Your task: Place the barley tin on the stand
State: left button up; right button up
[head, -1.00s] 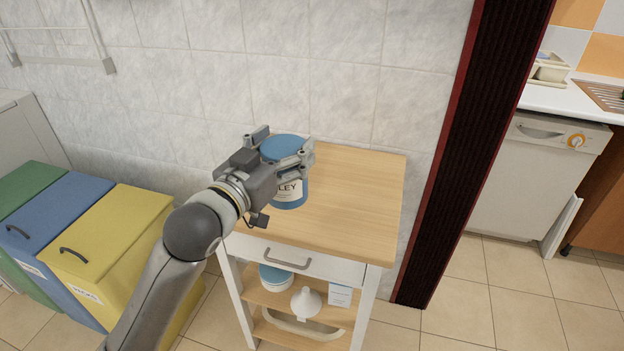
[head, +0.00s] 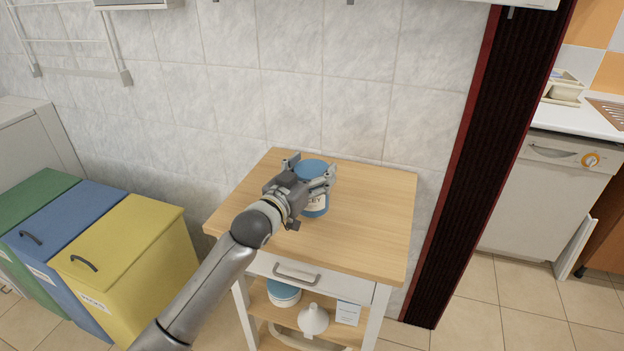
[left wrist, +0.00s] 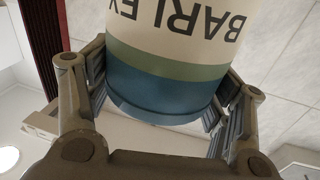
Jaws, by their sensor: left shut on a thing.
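The barley tin (head: 314,204) is a blue can with a blue lid and a pale label reading "BARLEY". My left gripper (head: 312,178) is shut around its upper part, one finger on each side. The tin looks upright over the back middle of the light wooden top of the stand (head: 368,215). I cannot tell whether its base touches the wood. In the left wrist view the tin (left wrist: 175,65) sits between both fingers, its lettering upside down. My right gripper is not in view.
The stand has a drawer (head: 305,273) and lower shelves with a white-and-blue tin (head: 283,294), a white funnel (head: 313,319) and a card (head: 348,312). A tiled wall is behind. Yellow (head: 125,240) and other bins stand left. The top's right half is clear.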

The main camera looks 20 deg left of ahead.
pick_arm(q)
jog(key=shift+f, duration=1.15)
jog(key=o, duration=1.8)
jog(key=shift+s+f, duration=0.1)
jog(key=shift+f, duration=0.1)
jog(key=shift+c, duration=0.2)
jog(key=shift+r, duration=0.2)
jog(key=v, duration=1.2)
jog(key=shift+b, duration=0.35)
